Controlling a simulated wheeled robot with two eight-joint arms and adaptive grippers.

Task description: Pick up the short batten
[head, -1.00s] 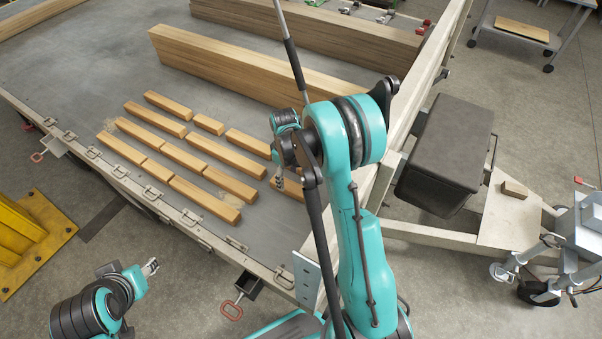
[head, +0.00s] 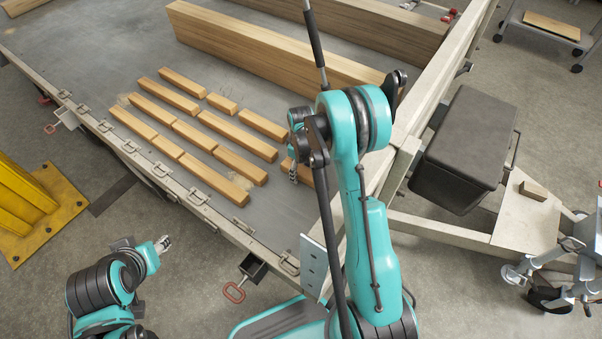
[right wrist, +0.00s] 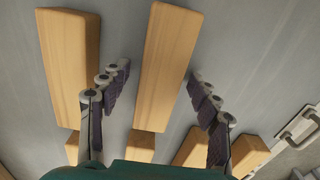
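Several light wooden battens lie in rows on the grey trailer deck. The smallest, a short batten (head: 222,103), lies in the far row between two longer ones. My right gripper (head: 293,174) hangs over the right end of the rows, beside a batten partly hidden by my arm. In the right wrist view my right gripper (right wrist: 158,108) is open, its dark-padded fingers apart. A batten (right wrist: 172,55) shows between and beyond them; I cannot tell how far below it lies. A short piece (right wrist: 140,146) shows nearer the palm. My left gripper (head: 163,244) is off the trailer's near side, too small to read.
Large beams (head: 270,55) lie on the deck behind the battens. A raised pale rail (head: 425,105) runs along the right end, with a black box (head: 465,145) beyond it. Latches line the deck's near edge. A yellow post base (head: 45,210) stands on the floor at left.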

